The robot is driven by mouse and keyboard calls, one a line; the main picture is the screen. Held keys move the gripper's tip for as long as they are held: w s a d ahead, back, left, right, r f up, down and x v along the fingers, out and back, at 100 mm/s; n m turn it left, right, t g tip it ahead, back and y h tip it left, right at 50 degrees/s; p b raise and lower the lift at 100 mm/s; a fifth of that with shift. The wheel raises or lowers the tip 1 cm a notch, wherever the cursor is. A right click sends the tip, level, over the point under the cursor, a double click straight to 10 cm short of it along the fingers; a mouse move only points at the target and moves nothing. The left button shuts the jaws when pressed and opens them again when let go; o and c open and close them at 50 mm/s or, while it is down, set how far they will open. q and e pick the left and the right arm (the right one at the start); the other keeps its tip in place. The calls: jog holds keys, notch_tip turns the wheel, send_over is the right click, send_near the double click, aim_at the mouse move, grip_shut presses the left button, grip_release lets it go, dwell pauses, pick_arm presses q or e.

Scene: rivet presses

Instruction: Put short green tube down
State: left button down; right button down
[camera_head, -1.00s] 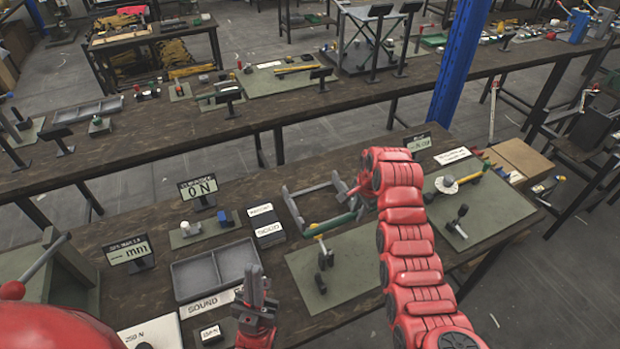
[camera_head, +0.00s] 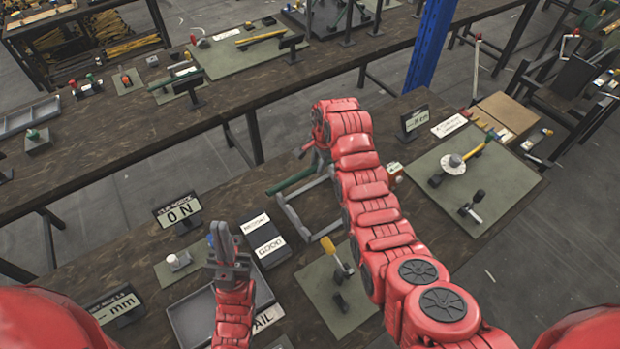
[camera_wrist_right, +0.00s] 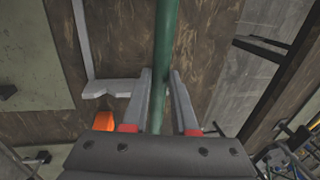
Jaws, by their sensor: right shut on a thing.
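The green tube (camera_head: 291,181) is in my right gripper, over the far edge of the near bench by a grey metal frame (camera_head: 300,222). In the right wrist view the tube (camera_wrist_right: 166,40) runs lengthwise between the two grey fingers of my right gripper (camera_wrist_right: 160,85), which is shut on it. In the head view my right arm hides most of that gripper and the tube's right end. Whether the tube touches the frame is unclear. My left gripper (camera_head: 229,245) points up above the grey tray (camera_head: 190,318), with no held thing visible; its finger gap is unclear.
A yellow-handled tool (camera_head: 331,250) stands on a green mat (camera_head: 322,290) in front of the frame. White and dark label blocks (camera_head: 262,238) stand left of it. Another green mat (camera_head: 420,165) with parts lies right. A blue post (camera_head: 428,50) rises behind the bench.

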notch_tip(320, 180, down, 8)
jog(key=shift+f+b, duration=0.1)
jog(key=shift+b, duration=1.05)
jog(key=shift+f, duration=0.15)
jog(key=c, duration=0.7)
grip_release()
